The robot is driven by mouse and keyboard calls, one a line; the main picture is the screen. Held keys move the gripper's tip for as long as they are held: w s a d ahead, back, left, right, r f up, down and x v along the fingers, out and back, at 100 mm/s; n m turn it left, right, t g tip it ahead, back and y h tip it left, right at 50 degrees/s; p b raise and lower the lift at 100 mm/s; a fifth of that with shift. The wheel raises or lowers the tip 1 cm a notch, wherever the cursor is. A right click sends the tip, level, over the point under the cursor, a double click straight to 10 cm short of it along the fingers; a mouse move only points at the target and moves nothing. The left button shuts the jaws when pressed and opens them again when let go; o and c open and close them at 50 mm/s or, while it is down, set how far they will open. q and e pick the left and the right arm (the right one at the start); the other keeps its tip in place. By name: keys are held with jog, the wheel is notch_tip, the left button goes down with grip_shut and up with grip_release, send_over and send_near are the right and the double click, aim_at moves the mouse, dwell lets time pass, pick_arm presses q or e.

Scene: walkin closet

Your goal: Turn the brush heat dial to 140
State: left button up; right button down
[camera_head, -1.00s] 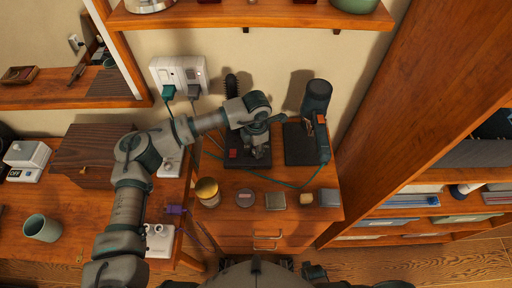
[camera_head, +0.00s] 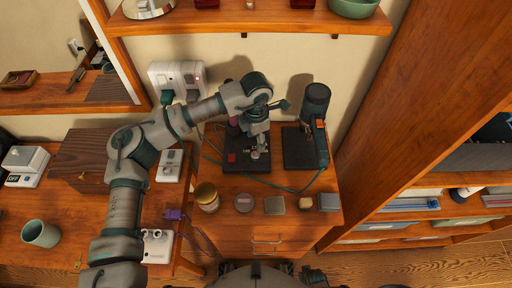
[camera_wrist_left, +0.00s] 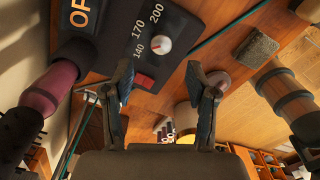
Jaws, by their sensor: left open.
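The heat dial (camera_wrist_left: 159,44) is a small round pale knob with a red mark on a dark base (camera_wrist_left: 190,30), beside the printed numbers 140, 170 and 200. Which number its mark points at I cannot tell. The base (camera_head: 233,162) shows in the head view, with a red square on its left part. My left gripper (camera_head: 258,148) is above the base's right side. In the left wrist view my left gripper (camera_wrist_left: 164,85) is open and empty, its fingertips apart and just short of the dial. The brush, with a pink handle (camera_wrist_left: 52,88) and dark bristles, stands beside the base.
A hair dryer (camera_head: 315,105) stands on a dark stand right of the base. A green cord (camera_head: 285,188) runs in front of both. A gold-lidded jar (camera_head: 207,197) and several small boxes line the front edge. A wall socket (camera_head: 176,76) and shelf (camera_head: 250,20) are behind.

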pick_arm(q)
notch_tip(320, 180, up, 4)
jog(key=shift+r, duration=0.15)
dwell(0.6)
